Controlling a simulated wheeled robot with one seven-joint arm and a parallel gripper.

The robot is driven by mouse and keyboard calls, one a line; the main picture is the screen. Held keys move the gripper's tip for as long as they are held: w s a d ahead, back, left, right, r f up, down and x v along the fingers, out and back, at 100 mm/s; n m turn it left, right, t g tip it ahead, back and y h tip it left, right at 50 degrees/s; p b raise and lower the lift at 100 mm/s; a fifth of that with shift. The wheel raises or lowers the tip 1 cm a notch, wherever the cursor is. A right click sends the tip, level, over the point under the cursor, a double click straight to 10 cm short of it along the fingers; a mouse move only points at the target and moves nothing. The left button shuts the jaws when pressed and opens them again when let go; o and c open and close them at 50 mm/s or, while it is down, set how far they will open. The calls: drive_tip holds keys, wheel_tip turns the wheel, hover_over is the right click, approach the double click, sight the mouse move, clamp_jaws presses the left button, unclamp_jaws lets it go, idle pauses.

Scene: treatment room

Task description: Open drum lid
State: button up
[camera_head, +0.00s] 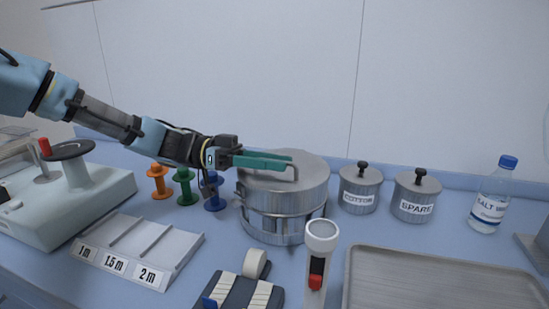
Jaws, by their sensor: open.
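The metal drum (283,222) stands on the blue counter near the middle, upright, with slotted sides. Its lid (312,169) lies on top and looks closed. A thin bent metal handle (295,171) shows by the fingertips. My gripper (289,161) reaches in from the left, with its green fingers over the lid's top, close to the handle. The fingers are open and appear to hold nothing. They cover part of the lid, and I cannot tell whether they touch the handle.
COTTON (358,191) and SPARE (415,199) canisters and a bottle (492,196) stand right of the drum. A white-headed device (321,236) and metal tray (440,284) are in front. Coloured spools (184,190), a sloped rack (140,243) and a white machine (70,205) are left.

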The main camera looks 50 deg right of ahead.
drive_tip(key=shift+s, duration=0.1)
clamp_jaws()
idle(0.3)
idle(1.1)
